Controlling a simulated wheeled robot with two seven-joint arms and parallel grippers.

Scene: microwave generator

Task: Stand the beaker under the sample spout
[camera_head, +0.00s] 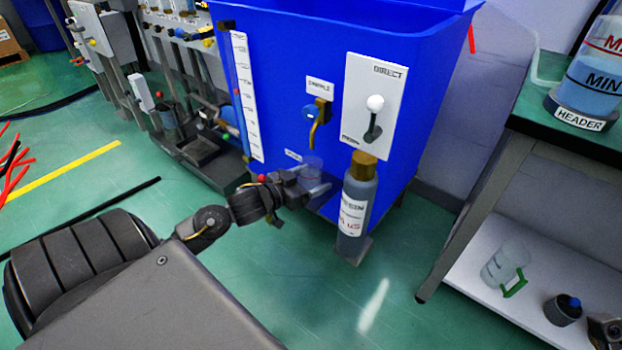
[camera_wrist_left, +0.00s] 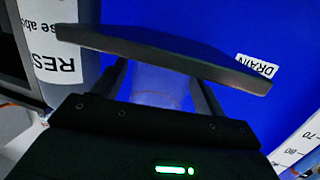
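The clear beaker (camera_head: 312,167) is faint against the blue tank, low in front of it. My left gripper (camera_head: 308,186) comes in from the left, with its fingers on either side of the beaker. In the left wrist view the clear beaker (camera_wrist_left: 157,85) fills the space between the two dark fingers (camera_wrist_left: 160,92), which look shut on it. The brass sample spout (camera_head: 317,130) with a blue handle sits on the tank face, above the beaker in the picture. I cannot tell whether the beaker's base rests on anything.
The blue tank (camera_head: 285,70) fills the middle. A grey labelled cylinder (camera_head: 353,210) stands just right of my gripper, under the white DIRECT panel (camera_head: 375,100). A bench (camera_head: 575,140) with a lower shelf stands at right. Green floor is open in front.

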